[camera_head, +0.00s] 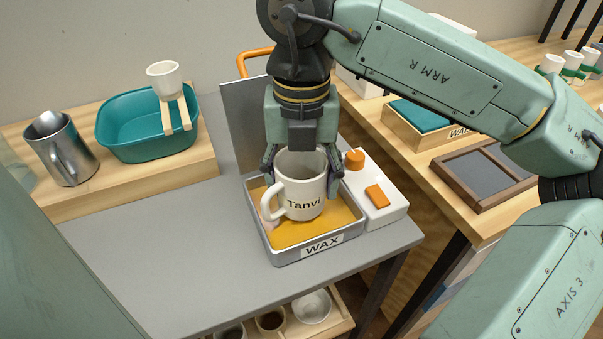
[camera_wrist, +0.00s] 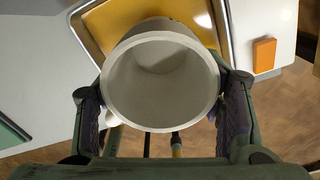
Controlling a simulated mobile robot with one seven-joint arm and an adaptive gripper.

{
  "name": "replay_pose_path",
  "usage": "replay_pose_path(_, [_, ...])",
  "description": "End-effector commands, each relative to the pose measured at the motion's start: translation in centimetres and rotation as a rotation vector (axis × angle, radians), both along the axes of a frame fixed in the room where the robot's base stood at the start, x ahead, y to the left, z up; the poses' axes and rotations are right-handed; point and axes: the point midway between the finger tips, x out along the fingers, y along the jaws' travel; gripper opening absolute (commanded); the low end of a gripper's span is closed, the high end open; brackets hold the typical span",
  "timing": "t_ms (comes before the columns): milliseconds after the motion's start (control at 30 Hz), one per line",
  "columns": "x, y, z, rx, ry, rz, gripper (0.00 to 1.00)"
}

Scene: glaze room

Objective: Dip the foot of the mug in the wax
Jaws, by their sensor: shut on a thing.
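My gripper (camera_head: 301,175) points down and is shut on a white mug (camera_head: 304,190) marked "Tanvi", its fingers on opposite sides of the body. The mug is upright, its handle toward the left. It is over a metal tray labelled WAX (camera_head: 268,255) that holds yellow-orange wax (camera_head: 290,235). The foot looks at or just above the wax; I cannot tell if they touch. In the wrist view the empty mug (camera_wrist: 160,75) sits between both fingers (camera_wrist: 163,112), with wax (camera_wrist: 112,22) behind it.
A white box with orange controls (camera_head: 383,208) stands right of the tray. A teal basin (camera_head: 150,137) with a small white cup (camera_head: 164,80) on wooden slats and a metal pitcher (camera_head: 62,150) stand at left. The grey tabletop (camera_head: 150,255) is clear at front left.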

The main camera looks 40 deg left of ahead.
Motion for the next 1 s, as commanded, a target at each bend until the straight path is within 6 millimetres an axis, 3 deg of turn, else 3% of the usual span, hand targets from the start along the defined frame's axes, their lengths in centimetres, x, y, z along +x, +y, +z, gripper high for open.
replay_pose_path(1000, [0.0,0.01,-0.92,0.0,0.0,0.0,0.19])
